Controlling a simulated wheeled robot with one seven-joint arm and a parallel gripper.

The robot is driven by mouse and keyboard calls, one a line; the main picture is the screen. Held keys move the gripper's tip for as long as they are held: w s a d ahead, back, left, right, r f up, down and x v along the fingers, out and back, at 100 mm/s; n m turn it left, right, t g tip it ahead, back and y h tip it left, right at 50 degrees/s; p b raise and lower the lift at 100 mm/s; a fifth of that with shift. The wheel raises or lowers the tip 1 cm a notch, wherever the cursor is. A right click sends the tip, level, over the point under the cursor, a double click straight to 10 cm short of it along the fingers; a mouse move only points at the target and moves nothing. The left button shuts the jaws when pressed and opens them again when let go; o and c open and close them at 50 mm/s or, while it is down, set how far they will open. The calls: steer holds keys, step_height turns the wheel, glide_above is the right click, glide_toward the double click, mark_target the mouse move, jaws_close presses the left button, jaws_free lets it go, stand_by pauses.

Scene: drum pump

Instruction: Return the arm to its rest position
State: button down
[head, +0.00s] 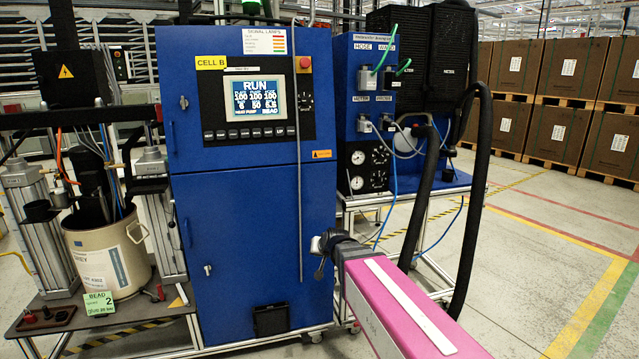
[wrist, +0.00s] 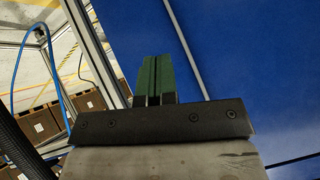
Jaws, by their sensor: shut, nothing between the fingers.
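My gripper (wrist: 156,78) shows in the wrist view with its two green fingers side by side and closed, nothing between them. The blue cabinet (wrist: 250,60) fills the right of that view, with a thin grey rod beside the fingers. In the head view my pink arm reaches in from the lower right, and its dark end is in front of the right edge of the blue cabinet (head: 240,225). The fingers cannot be made out clearly there. The cabinet's screen (head: 254,97) reads RUN.
A beige drum (head: 107,250) stands on the pump stand at left. A smaller blue unit with gauges (head: 367,165) and thick black hoses (head: 477,200) stands behind my arm. Boxes on pallets (head: 560,75) line the back right. The floor at right is clear.

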steer(key=s+d+f+g+h, duration=0.2)
steer(key=s+d+f+g, duration=0.2)
steer(key=s+d, duration=0.5)
steer(key=s+d+f+g+h, duration=0.2)
steer(key=s+d+f+g, duration=0.2)
steer(key=s+d+f, duration=0.4)
steer(key=shift+s+d+g, duration=0.3)
steer(key=shift+s+d, duration=0.15)
steer(key=shift+d, duration=0.75)
